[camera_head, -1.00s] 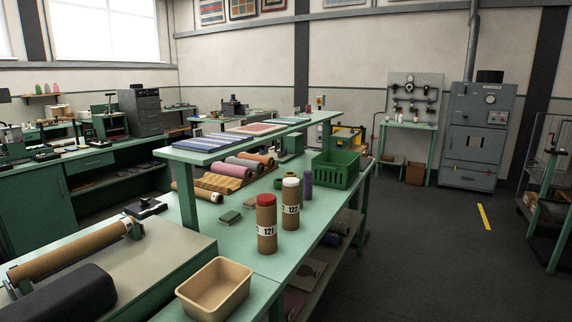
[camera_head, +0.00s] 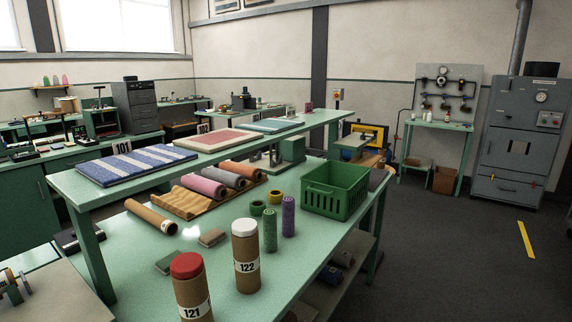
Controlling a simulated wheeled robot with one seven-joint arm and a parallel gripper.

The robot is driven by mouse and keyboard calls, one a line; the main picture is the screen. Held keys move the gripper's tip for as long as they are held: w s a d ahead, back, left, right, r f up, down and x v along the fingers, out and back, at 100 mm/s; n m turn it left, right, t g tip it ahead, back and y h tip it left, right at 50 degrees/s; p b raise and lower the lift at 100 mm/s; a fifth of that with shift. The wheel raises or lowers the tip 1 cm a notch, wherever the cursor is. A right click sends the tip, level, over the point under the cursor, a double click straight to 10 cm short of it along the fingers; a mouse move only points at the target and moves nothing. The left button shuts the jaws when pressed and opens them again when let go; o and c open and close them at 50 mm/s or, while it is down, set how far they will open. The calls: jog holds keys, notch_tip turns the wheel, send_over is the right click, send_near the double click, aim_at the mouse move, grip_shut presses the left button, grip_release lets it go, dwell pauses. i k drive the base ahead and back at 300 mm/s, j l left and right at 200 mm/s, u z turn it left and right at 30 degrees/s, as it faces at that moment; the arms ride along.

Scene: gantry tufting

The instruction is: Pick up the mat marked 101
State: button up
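The mat nearest to me on the raised green shelf is blue with pale stripes (camera_head: 137,166). A green-blue mat (camera_head: 270,126) lies farther along the same shelf. My gripper is not in view.
The raised shelf (camera_head: 88,199) stands over the bench top. Below it are rolled mats (camera_head: 203,185), a tube marked 121 (camera_head: 191,290), a tube marked 122 (camera_head: 246,255) and a green crate (camera_head: 335,190). The dark floor (camera_head: 440,260) to the right is largely clear.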

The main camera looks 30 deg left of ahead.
aim_at(126, 164)
jog(key=i+u, duration=0.2)
jog(key=i, duration=0.2)
jog(key=i+l+u, duration=0.2)
jog(key=i, duration=0.15)
jog(key=i+u, duration=0.15)
jog(key=u, duration=0.25)
jog(key=i+l+u, duration=0.1)
jog(key=u, duration=0.25)
jog(key=i+l+u, duration=0.15)
jog(key=u, duration=0.25)
jog(key=i+l+u, duration=0.1)
jog(key=u, duration=0.25)
